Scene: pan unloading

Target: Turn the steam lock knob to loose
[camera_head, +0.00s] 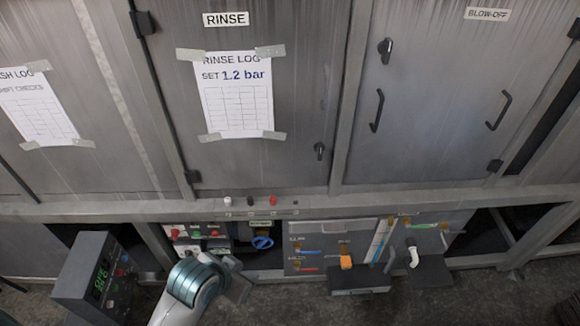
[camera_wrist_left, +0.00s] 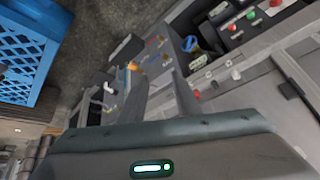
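No readable label names the steam lock knob, so I cannot tell for sure which control it is. A round blue knob (camera_head: 262,242) sits under a small green label on the low panel in the head view. It also shows near the top of the left wrist view (camera_wrist_left: 190,44). My left gripper (camera_head: 238,285) is low in the head view, below and left of the blue knob, apart from it in the picture. In the left wrist view its two fingers (camera_wrist_left: 162,95) stand apart with nothing between them. My right gripper is in neither view.
An orange handle (camera_head: 346,262) and a white handle (camera_head: 413,256) stick out right of the blue knob. A control box (camera_head: 95,275) with a green display stands at left. Steel doors with black handles rise behind. A blue crate (camera_wrist_left: 25,45) shows in the wrist view.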

